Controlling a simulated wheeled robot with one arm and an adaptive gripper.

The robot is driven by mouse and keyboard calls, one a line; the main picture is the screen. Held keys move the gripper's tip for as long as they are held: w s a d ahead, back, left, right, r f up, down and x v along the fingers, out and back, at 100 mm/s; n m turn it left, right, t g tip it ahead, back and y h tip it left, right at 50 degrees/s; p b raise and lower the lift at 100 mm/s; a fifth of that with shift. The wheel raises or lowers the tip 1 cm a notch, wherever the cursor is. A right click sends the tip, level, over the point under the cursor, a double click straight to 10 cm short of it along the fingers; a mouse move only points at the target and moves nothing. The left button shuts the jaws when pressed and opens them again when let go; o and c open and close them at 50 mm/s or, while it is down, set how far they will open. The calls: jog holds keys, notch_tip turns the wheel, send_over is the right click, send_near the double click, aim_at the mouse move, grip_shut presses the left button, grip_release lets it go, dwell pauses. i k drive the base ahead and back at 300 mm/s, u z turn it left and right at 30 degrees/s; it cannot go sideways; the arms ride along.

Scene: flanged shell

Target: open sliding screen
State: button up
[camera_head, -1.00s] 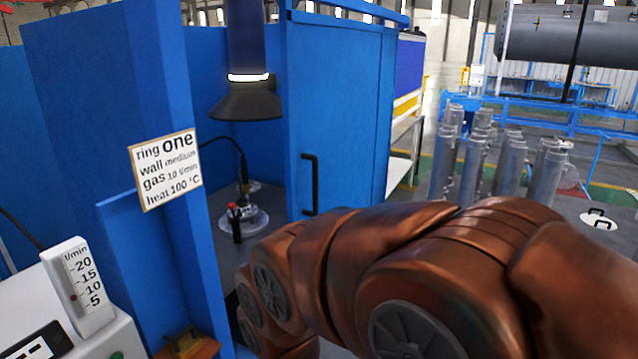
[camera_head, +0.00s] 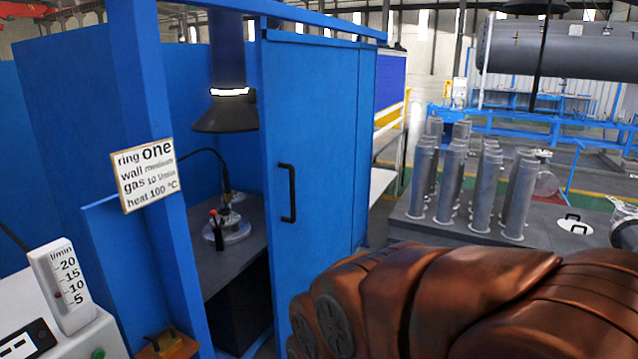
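The blue sliding screen (camera_head: 325,150) stands upright at the middle of the head view, on the right side of the blue booth. Its black handle (camera_head: 288,193) is on the screen's left edge side. The booth's opening shows to the left of the screen, with the inside in view. A top rail (camera_head: 300,12) runs above the screen. My copper-coloured arm crosses the lower right, in front of the screen's lower part. My gripper is not in view.
Inside the booth are a dark hood (camera_head: 227,110) and a round fixture (camera_head: 226,228) on a table. A sign (camera_head: 146,175) hangs on the left post. A flow meter (camera_head: 63,285) stands at lower left. Several metal cylinders (camera_head: 452,175) stand on a grey table at right.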

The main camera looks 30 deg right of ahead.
aim_at(308, 86)
jog(key=z, duration=0.45)
jog(key=i, duration=1.35)
jog(key=u, duration=0.5)
